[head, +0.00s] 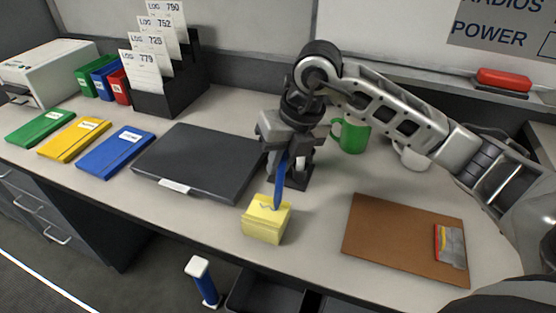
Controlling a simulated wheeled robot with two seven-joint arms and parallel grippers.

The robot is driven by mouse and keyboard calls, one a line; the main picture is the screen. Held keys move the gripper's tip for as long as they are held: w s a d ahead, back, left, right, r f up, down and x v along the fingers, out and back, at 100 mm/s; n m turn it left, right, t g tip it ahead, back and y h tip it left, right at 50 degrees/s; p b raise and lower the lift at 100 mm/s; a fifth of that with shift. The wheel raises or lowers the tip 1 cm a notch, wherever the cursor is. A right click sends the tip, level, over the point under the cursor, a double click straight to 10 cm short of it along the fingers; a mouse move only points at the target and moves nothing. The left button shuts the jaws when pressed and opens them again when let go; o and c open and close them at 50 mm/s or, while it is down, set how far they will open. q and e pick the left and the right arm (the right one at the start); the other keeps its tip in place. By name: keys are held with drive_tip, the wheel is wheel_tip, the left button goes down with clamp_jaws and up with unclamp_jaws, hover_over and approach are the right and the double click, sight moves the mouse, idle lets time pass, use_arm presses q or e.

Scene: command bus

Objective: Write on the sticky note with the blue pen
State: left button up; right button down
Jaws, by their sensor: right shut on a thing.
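A yellow sticky note pad (263,224) sits near the front edge of the desk, right of the laptop-like black case. A short dark wavy line shows on its top sheet. My right gripper (286,150) points down behind and above the pad and is shut on the blue pen (280,182). The pen is nearly upright, with its lower end at the top of the pad near the line; I cannot tell whether it touches. A dark holder (297,179) stands just behind the pen. My left gripper is not in view.
The closed black case (200,158) lies left of the pad. A brown board (390,243) lies right. A green mug (351,137) and a white mug (411,156) stand behind, under my right arm. Green, yellow and blue folders (116,151) lie at the left.

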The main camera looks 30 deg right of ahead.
drive_tip(key=shift+d, duration=0.4)
idle(0.5)
drive_tip(key=shift+r+p, duration=2.25)
drive_tip(key=shift+r, duration=1.05)
